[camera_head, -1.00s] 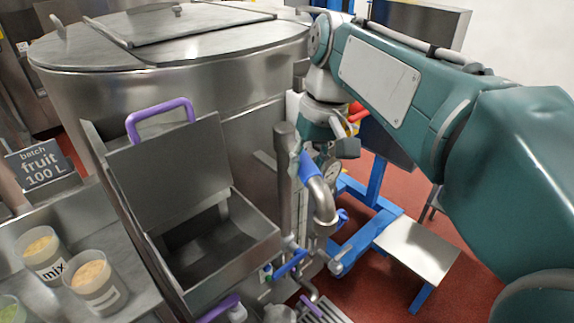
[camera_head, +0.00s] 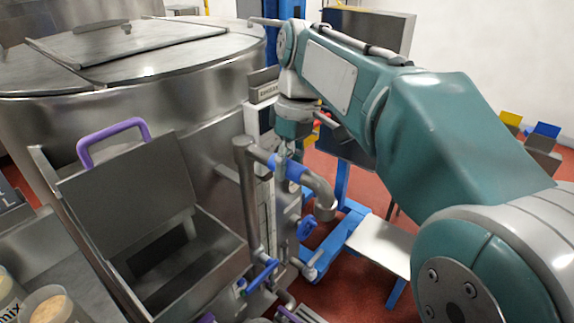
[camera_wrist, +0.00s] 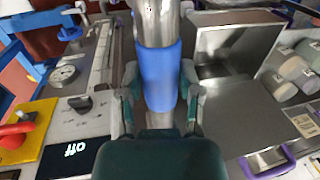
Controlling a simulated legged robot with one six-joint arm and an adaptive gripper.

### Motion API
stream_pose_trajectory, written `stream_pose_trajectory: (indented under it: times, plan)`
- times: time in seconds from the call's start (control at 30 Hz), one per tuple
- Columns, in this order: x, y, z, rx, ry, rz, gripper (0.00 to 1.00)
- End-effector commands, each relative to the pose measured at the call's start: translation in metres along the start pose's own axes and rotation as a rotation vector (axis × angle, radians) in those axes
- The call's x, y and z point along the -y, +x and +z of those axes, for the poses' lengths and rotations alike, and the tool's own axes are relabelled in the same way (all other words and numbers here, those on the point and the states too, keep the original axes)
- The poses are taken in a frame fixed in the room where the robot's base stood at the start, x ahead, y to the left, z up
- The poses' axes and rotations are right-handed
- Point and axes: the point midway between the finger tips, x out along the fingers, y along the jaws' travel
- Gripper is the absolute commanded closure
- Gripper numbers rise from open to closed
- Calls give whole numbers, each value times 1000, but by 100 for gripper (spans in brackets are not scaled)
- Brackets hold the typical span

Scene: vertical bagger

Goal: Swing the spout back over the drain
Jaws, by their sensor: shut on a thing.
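The spout (camera_head: 318,190) is a bent steel pipe on an upright pipe in front of the tank, with a blue sleeve (camera_head: 294,171) around it. Its arm points right and its downturned mouth (camera_head: 326,211) hangs open in the air. My gripper (camera_head: 289,154) reaches down to the sleeve from above. In the wrist view the two fingers of my gripper (camera_wrist: 160,92) are closed on either side of the blue sleeve (camera_wrist: 158,75). A slatted grate (camera_head: 303,315), seemingly the drain, is cut by the bottom edge, below and left of the mouth.
A steel hopper (camera_head: 190,262) with a purple-handled lid (camera_head: 112,140) stands left of the spout. A blue-handled valve (camera_head: 259,277) sits below it. A blue frame (camera_head: 352,215) with a pale step (camera_head: 383,246) stands at right. Cups (camera_head: 47,304) sit lower left.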

Motion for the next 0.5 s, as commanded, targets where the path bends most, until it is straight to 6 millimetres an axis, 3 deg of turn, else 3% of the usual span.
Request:
stream_pose_trajectory:
  times: [0.23,0.27,0.3,0.5]
  plan:
    - [-1,-2,-1,-8,0,7,100]
    - [-1,-2,-1,-9,0,7,41]
    - [-1,-2,-1,-9,0,7,23]
    - [-1,-1,-1,-5,1,5,19]
